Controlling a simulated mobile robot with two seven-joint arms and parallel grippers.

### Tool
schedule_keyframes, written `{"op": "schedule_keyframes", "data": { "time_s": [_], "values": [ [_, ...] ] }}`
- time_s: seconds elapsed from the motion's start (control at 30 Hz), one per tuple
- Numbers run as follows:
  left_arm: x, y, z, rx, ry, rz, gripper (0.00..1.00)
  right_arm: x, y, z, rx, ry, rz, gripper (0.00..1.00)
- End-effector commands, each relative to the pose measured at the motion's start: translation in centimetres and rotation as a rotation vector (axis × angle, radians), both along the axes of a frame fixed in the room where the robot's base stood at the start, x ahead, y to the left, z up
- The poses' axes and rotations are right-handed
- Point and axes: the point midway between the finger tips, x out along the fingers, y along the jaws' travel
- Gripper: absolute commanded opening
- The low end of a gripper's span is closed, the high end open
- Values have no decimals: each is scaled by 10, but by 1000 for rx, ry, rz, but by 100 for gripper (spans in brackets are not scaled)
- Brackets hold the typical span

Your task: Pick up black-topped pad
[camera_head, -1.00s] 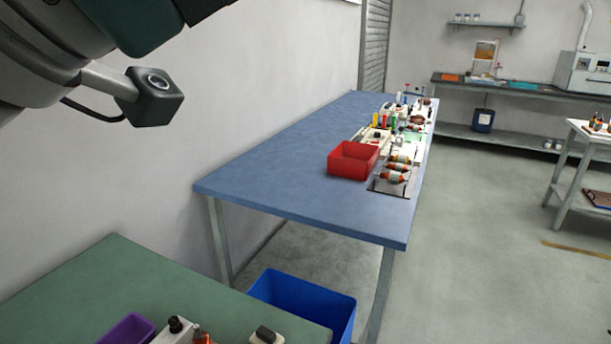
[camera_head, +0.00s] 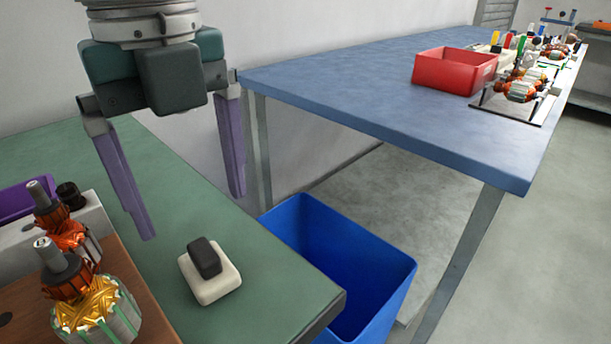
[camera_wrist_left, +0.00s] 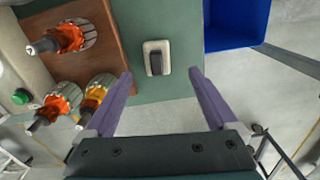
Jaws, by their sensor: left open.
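The black-topped pad (camera_head: 211,275) is a cream, rounded block with a black block on top. It lies on the green table (camera_head: 262,262) near its right corner. My left gripper (camera_head: 192,215) is open and empty above the table, its two purple fingers pointing down, apart from the pad. In the left wrist view the pad (camera_wrist_left: 157,58) shows beyond the fingertips of the left gripper (camera_wrist_left: 160,76), centred between them. My right gripper is not in view.
Several copper-wound armatures (camera_head: 97,312) stand on a brown board (camera_head: 150,318) left of the pad. A blue bin (camera_head: 352,262) stands on the floor right of the table. A red bin (camera_head: 453,70) sits on the blue table (camera_head: 372,88). Green surface around the pad is clear.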

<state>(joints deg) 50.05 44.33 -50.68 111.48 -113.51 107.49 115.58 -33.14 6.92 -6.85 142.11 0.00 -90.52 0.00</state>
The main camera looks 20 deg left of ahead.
Motion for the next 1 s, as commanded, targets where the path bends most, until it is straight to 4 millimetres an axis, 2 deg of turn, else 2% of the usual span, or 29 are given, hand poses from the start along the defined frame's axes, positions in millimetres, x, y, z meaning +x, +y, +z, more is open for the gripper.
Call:
{"op": "schedule_keyframes", "data": {
  "time_s": [0.1, 0.27, 0.5, 0.6, 0.83, 1.0],
  "values": [
    [-1, 0, -17, -1, 4, -2, 91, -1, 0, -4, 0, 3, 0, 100],
    [-2, 0, -31, -3, 4, -3, 91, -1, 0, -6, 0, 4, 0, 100],
    [-5, 0, -68, -5, 4, -4, 91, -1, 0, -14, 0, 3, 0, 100],
    [-6, -1, -75, -4, 3, -5, 91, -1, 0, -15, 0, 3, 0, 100],
    [-5, -1, -75, -6, 2, -6, 91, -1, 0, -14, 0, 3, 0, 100],
    [-5, -1, -75, -6, 2, -6, 72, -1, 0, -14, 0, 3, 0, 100]
  ]
}}
